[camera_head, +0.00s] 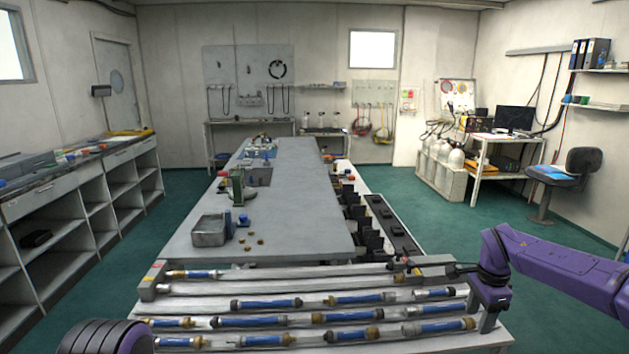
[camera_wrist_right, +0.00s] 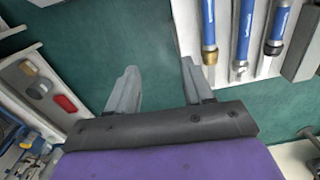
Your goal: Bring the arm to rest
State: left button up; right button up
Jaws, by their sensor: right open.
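My right arm comes in from the right in the head view. Its purple wrist is bent down at the right end of the front rack, with my right gripper (camera_head: 486,318) pointing down there. In the right wrist view my right gripper (camera_wrist_right: 158,68) has its two grey fingers spread apart, with only green floor between them. It is open and empty. A dark and purple part of my own body shows at the bottom left of the head view. My left gripper is not in view.
The front rack (camera_head: 225,288) holds several blue-banded cylinders (camera_head: 265,303), close beside the right gripper. They also show in the right wrist view (camera_wrist_right: 242,35). Behind is a long grey table (camera_head: 290,205) with a grey bin (camera_head: 208,230). Green floor (camera_head: 440,225) is free at right.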

jog(key=s+a+f+n+t+h, duration=0.1)
jog(key=s+a+f+t+h, duration=0.1)
jog(key=s+f, duration=0.35)
jog(key=s+a+f+n+t+h, duration=0.1)
jog(key=s+a+f+t+h, duration=0.15)
jog(key=f, duration=0.55)
jog(key=s+a+f+n+t+h, duration=0.1)
jog(key=s+a+f+h, duration=0.15)
jog(key=f, duration=0.35)
jog(key=s+f+n+g+y, duration=0.1)
jog(key=s+f+n, duration=0.2)
jog(key=s, duration=1.1)
jog(key=s+a+f+n+g+y, duration=0.1)
jog(key=s+f+n, duration=0.3)
jog(key=s, duration=0.9)
jog(key=shift+s+a+f+n+y, duration=0.15)
jog(key=shift+s+f+n+y, duration=0.2)
jog(key=shift+n+y, duration=0.35)
jog(key=shift+g, duration=0.25)
